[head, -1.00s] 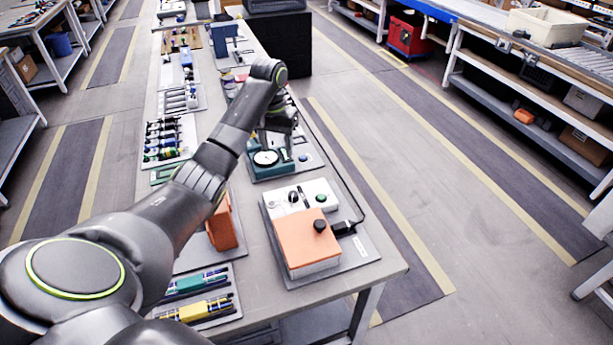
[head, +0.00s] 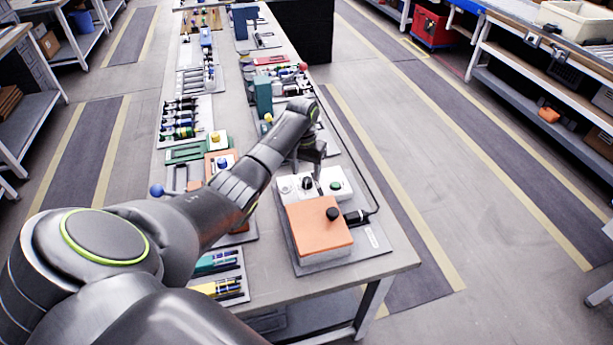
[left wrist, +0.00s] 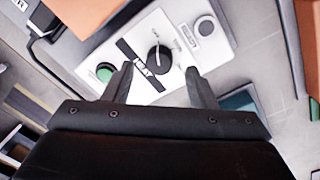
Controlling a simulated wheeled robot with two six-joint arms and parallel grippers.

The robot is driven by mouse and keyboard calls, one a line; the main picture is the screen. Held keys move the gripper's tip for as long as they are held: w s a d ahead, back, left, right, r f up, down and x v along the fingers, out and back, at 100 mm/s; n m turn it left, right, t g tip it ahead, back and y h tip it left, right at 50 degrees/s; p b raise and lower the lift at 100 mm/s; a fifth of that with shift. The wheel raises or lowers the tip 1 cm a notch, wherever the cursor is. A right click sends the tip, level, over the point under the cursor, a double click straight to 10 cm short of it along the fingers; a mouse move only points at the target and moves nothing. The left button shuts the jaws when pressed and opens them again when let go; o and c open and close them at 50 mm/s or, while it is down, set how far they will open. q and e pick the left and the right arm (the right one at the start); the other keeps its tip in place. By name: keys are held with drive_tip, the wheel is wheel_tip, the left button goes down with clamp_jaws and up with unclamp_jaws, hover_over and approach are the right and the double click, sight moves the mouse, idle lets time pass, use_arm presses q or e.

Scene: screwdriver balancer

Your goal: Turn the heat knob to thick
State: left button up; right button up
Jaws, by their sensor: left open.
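A white control box (head: 322,193) stands on a grey board near the table's front end. Its black heat knob (left wrist: 158,59) is in the middle of its face in the left wrist view, beside a black "HEAT" label (left wrist: 145,67). In the head view the knob (head: 307,183) shows just below my left wrist. My right gripper is not seen.
A green button (left wrist: 105,73) and a grey round button (left wrist: 205,28) flank the knob. An orange block (head: 319,224) with a black knob on top adjoins the box. A black cable (head: 377,190) runs along the right. Racks of tools line the table's left side.

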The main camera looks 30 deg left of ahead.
sight(307, 180)
use_arm(q)
wheel_tip(307, 180, down, 2)
drive_tip(key=shift+f, duration=0.65)
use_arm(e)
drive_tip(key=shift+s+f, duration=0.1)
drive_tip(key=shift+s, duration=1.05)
use_arm(q)
drive_tip(key=shift+w, duration=0.1)
drive_tip(key=c, duration=1)
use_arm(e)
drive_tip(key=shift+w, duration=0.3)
